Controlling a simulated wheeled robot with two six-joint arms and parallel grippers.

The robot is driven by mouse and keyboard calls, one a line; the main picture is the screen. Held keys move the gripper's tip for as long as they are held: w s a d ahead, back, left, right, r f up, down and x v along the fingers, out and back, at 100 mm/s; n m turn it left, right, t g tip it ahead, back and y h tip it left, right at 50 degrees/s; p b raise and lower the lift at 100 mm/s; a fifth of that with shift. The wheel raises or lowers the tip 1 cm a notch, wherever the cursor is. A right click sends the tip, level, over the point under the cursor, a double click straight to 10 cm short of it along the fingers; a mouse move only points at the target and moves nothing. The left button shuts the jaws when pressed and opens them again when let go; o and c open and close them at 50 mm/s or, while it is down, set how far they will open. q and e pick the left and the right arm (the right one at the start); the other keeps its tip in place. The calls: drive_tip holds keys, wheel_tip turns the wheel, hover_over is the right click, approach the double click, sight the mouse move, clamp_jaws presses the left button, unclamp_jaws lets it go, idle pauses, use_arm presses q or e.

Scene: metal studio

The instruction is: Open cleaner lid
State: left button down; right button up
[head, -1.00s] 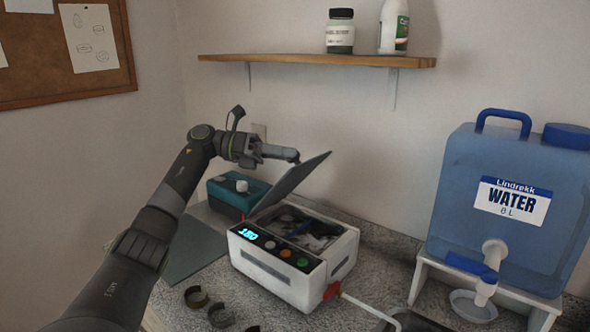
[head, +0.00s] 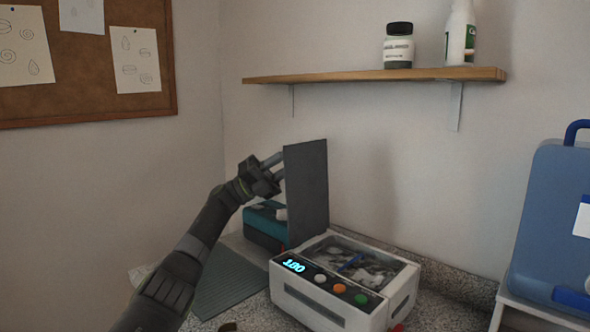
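My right gripper is out of view.
A teal and dark box (head: 265,225) with a white knob stands behind the lid. A ribbed grey mat (head: 225,285) lies left of the cleaner. A blue water container (head: 550,225) is at the right. A wooden shelf (head: 370,76) with two bottles hangs above.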

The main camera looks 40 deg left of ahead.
use_arm(q)
drive_tip(key=shift+a+f+n+t, duration=0.25)
drive_tip(key=shift+a+n+t, duration=0.05)
drive_tip(key=shift+a+n, duration=0.1)
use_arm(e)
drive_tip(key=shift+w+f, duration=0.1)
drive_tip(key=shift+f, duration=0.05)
use_arm(q)
drive_tip(key=c, duration=1.1)
unclamp_jaws()
drive_tip(key=shift+d, duration=0.1)
drive_tip(key=b+v, duration=0.7)
drive_tip(key=v, duration=1)
drive_tip(key=shift+f, duration=0.15)
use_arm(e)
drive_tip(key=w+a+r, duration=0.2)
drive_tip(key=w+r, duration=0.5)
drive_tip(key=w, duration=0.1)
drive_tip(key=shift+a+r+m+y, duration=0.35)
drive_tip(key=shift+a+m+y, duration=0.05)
